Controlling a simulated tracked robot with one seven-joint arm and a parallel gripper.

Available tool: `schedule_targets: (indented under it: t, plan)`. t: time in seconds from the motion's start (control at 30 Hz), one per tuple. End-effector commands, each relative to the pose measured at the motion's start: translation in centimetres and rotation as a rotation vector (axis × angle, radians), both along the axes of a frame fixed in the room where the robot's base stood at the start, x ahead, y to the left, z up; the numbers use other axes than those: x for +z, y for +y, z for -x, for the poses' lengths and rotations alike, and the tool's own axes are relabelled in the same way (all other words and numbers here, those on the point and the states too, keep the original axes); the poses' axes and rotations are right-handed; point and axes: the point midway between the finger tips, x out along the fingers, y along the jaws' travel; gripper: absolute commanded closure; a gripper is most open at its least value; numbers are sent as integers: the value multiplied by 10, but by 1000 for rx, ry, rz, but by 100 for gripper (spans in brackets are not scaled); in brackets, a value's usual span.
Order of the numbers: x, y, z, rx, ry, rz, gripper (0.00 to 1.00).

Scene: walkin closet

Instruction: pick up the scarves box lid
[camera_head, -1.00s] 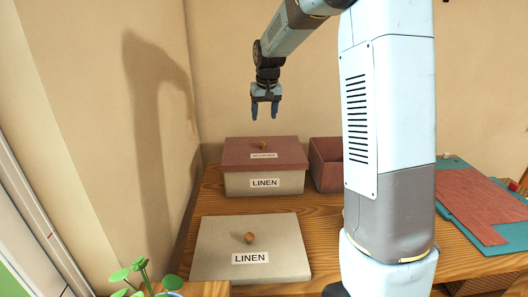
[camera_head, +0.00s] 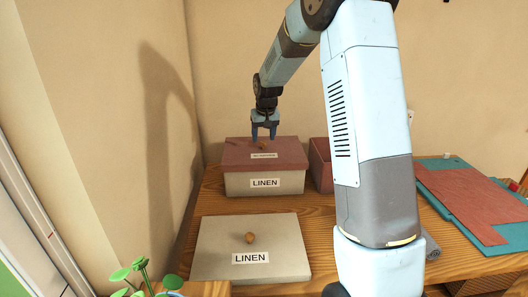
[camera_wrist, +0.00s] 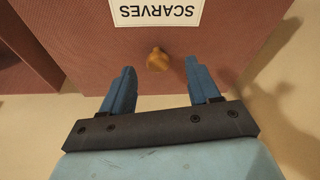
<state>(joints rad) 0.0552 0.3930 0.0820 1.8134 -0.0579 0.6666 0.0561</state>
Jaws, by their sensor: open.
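The scarves box lid (camera_head: 240,154) is dull red with a small round wooden knob (camera_head: 263,146) and a white label. It rests on the cream box labelled LINEN (camera_head: 240,184). In the wrist view the lid (camera_wrist: 235,40) carries the label SCARVES (camera_wrist: 158,12), upside down, and its knob (camera_wrist: 157,60) lies ahead of and between my fingers. My gripper (camera_head: 264,138) points down just above the lid, around or right over the knob. In the wrist view my gripper (camera_wrist: 160,85) is open, with nothing between its blue fingers.
A cream lid labelled LINEN (camera_head: 220,240) with a wooden knob lies on the wooden table in front. An open red box (camera_head: 320,165) stands to the right, partly behind my arm. Red cloth lies on a teal mat (camera_head: 455,235) at the right. A plant (camera_head: 135,270) is at the lower left.

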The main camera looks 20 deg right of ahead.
Motion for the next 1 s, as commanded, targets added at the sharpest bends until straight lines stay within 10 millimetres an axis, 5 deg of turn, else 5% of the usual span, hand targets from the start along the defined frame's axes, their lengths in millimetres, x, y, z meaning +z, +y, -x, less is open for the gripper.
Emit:
schedule_targets:
  t: [0.2,0.5,1.0]
  plan:
    - [-29,-4,-10,-1,1,0,39]
    - [-33,-4,-11,-1,0,0,40]
    - [-33,-4,-11,-1,-1,0,88]
